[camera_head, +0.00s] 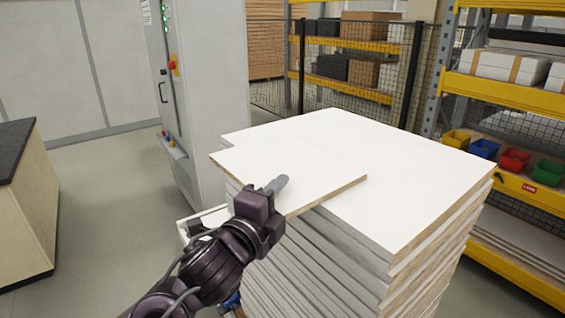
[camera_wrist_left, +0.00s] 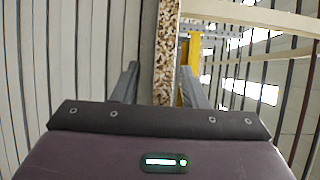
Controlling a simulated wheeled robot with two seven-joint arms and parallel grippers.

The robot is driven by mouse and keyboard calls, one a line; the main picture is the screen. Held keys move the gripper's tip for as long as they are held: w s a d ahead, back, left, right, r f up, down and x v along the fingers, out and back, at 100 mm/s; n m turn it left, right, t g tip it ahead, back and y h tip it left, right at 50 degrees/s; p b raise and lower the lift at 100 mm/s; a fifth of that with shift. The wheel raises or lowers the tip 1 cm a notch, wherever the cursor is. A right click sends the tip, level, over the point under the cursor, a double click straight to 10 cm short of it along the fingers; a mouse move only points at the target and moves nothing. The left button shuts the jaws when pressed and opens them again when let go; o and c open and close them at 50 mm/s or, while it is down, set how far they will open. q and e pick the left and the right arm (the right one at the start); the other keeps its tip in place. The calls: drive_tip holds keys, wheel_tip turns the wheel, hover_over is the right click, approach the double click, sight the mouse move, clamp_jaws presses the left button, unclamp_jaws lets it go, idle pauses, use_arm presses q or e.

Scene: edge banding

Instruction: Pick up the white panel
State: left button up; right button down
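The white panel (camera_head: 285,178) is a thin, smaller board with a brown chipboard edge at the top of the stack of white boards (camera_head: 400,180) in the head view. It overhangs the stack's near left side. My left gripper (camera_head: 279,185) is at its near edge, with one grey finger above the top face; the other finger is hidden there. In the left wrist view the panel's speckled edge (camera_wrist_left: 166,60) stands between the two spread fingers, with a visible gap to the left finger and little or none to the right. My right gripper is not in view.
A grey machine cabinet (camera_head: 205,90) stands behind left of the stack. A shelf rack with yellow beams and coloured bins (camera_head: 515,160) is at the right. A wooden counter with a dark top (camera_head: 22,205) is at the far left. Open floor (camera_head: 110,200) lies between.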

use_arm(q)
drive_tip(key=shift+s, duration=0.1)
clamp_jaws()
drive_tip(key=shift+r, duration=0.15)
drive_tip(key=shift+r, duration=0.1)
